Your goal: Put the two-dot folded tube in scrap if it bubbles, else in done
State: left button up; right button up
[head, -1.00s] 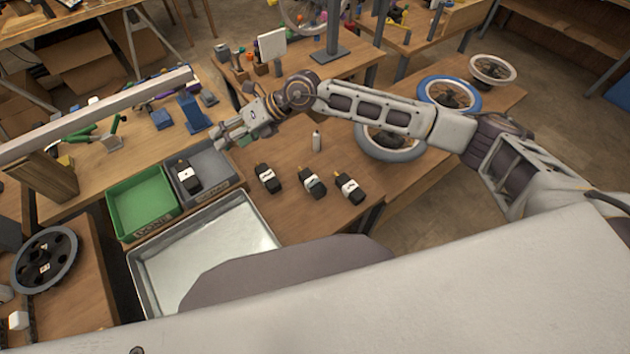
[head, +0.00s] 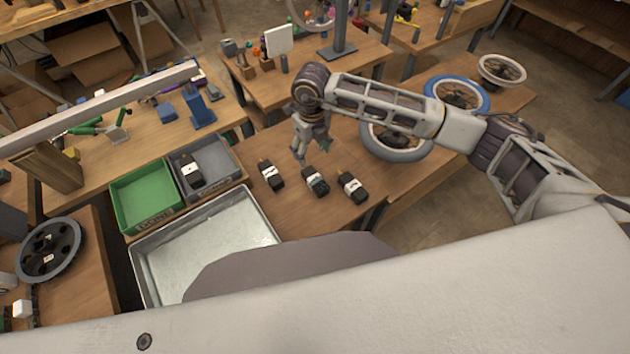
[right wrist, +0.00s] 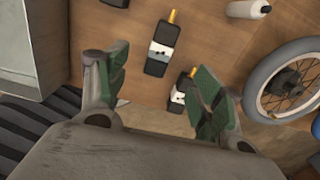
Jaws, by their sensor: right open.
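Three black folded tubes with white bands and yellow ends lie in a row on the bench: a left one (head: 271,176), a middle one (head: 315,182) and a right one (head: 352,188). In the right wrist view, one tube (right wrist: 161,48) shows dark dots on its band; I cannot count them surely. Another tube (right wrist: 178,98) is partly hidden by a finger. My right gripper (head: 313,152) is open and empty above the row, also in the right wrist view (right wrist: 160,66). The green bin (head: 147,196) reads DONE. The grey bin (head: 216,157) holds another tube (head: 190,173).
A shallow metal tray (head: 143,266) stands in front of the bins. Wheels, including a blue-rimmed one (head: 457,92), lie on the bench to the right.

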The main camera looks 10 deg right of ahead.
jog(key=shift+s+d+m, duration=0.1)
jog(key=shift+m, duration=0.2)
send_over(313, 176)
jog(key=f, duration=0.8)
jog(key=shift+s+f+p, duration=0.2)
jog(key=shift+s+p, duration=0.05)
jog(key=shift+p, duration=0.15)
pick_arm(q)
jog(key=shift+s+d+r, duration=0.15)
jog(key=shift+d+r, duration=0.25)
jog(key=shift+d, duration=0.15)
pick_arm(e)
jog(key=shift+f, duration=0.15)
pick_arm(q)
jog(key=shift+a, duration=0.2)
pick_arm(e)
jog(key=shift+f, duration=0.1)
jog(key=shift+w+f+p, duration=0.15)
jog(key=shift+f+p, duration=0.1)
jog(key=shift+f, duration=0.7)
jog(key=shift+w+f+p, duration=0.1)
jog(key=shift+f+p, duration=0.15)
jog(key=shift+f, duration=1.3)
pick_arm(q)
jog(key=shift+r, duration=0.55)
